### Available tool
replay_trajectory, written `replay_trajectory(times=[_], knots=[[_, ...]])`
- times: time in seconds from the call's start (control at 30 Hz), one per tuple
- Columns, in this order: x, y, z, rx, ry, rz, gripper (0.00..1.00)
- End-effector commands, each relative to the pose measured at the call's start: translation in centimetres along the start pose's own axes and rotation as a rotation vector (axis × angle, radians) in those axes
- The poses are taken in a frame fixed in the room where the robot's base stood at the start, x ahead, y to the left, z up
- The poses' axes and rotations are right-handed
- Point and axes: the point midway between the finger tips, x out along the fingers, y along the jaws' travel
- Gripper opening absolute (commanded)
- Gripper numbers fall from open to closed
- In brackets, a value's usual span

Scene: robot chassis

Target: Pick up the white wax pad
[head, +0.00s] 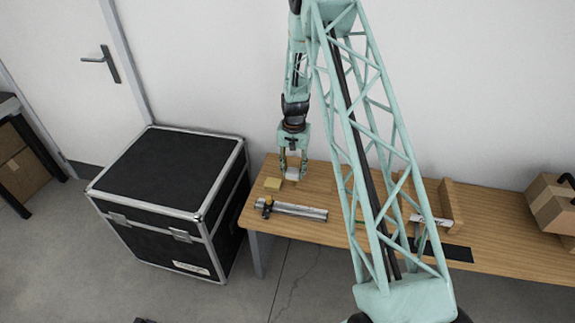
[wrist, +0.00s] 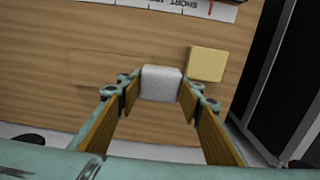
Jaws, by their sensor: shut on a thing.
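The white wax pad (wrist: 161,83) is a small whitish block between the fingertips of my gripper (wrist: 158,92) in the wrist view. My gripper is shut on it, with one finger at each side. In the head view the pad (head: 292,173) shows between the fingers of my gripper (head: 293,169) over the left end of the wooden table. I cannot tell whether the pad is clear of the tabletop.
A yellow block (head: 273,184) lies close by on the table (head: 335,218); it also shows in the wrist view (wrist: 207,64). A metal rail tool (head: 292,210) lies near the front edge. A black case (head: 175,185) stands left of the table. Cardboard boxes (head: 550,203) sit at the right.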

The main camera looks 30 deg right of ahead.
Motion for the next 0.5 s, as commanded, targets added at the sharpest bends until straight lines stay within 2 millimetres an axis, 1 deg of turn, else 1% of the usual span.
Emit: replay_trajectory(times=[0.1, 0.2, 0.5], knots=[[-0.2, 1.2, 1.2, 0.001, -0.001, 0.001, 0.25], [-0.3, 1.9, 1.9, 0.001, -0.001, 0.000, 0.25], [-0.4, 2.7, 2.8, 0.001, 0.000, 0.000, 0.25]])
